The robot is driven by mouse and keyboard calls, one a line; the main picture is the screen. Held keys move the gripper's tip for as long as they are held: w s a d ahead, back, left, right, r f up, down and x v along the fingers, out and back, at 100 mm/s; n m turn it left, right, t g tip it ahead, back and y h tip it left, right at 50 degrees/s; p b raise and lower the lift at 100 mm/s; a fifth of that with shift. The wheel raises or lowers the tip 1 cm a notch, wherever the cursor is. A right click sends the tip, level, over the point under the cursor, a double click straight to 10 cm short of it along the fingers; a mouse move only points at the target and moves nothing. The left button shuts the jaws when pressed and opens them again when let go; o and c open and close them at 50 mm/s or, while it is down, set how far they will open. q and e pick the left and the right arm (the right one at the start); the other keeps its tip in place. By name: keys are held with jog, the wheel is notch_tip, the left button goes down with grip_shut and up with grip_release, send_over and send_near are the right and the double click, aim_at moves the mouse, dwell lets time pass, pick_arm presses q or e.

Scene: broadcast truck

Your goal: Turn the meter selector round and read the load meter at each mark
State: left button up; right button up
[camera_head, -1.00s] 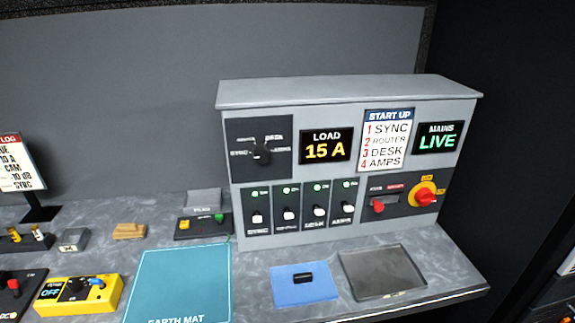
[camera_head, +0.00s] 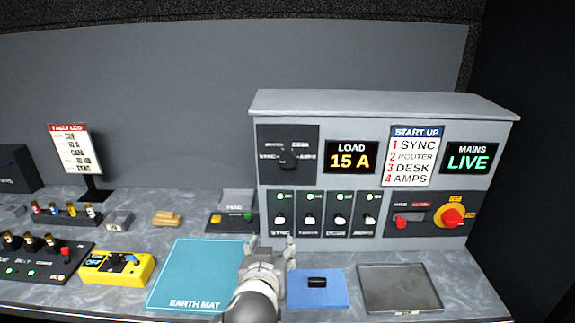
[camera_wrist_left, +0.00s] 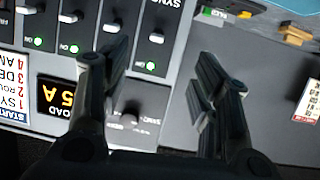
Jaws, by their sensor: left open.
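The meter selector (camera_head: 287,158) is a dark knob on a black plate at the upper left of the grey power panel (camera_head: 390,104), with printed marks around it. It also shows in the left wrist view (camera_wrist_left: 128,119). The load meter (camera_head: 351,157) beside it reads 15 A in yellow. My left gripper (camera_head: 270,242) is in front of the panel's lower left, below the selector, open and empty. In the left wrist view its fingers (camera_wrist_left: 160,78) stand apart, with the selector seen past the left finger. My right gripper is not in view.
Several breaker switches (camera_head: 311,219) with green lights sit below the selector. A red-and-yellow mains knob (camera_head: 452,216) is at right. An earth mat (camera_head: 190,270), a blue pad (camera_head: 330,292) and a grey tray (camera_head: 400,268) lie on the bench. A yellow tester (camera_head: 118,268) is at left.

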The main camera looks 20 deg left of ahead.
aim_at(287, 164)
pick_arm(q)
jog(key=w+d+r+n+t+y, duration=0.15)
jog(key=w+r+t, duration=0.3)
jog(key=r, duration=0.85)
jog(key=p+x, duration=0.1)
jog(key=x, duration=0.2)
jog(key=p+x, duration=0.1)
jog(key=x, duration=0.2)
jog(key=p+x, duration=0.1)
jog(key=x, duration=0.2)
jog(key=shift+w+a+f, duration=0.15)
jog(key=shift+w+f, duration=0.15)
jog(key=shift+w, duration=0.05)
jog(key=shift+x, duration=0.8)
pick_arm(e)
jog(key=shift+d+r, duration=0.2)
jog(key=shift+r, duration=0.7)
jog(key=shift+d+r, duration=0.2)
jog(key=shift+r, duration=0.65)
pick_arm(q)
jog(key=shift+f, duration=0.15)
jog(key=shift+c, duration=0.5)
jog(key=c, duration=0.9)
jog(key=shift+c, duration=0.2)
jog(key=shift+f, duration=0.1)
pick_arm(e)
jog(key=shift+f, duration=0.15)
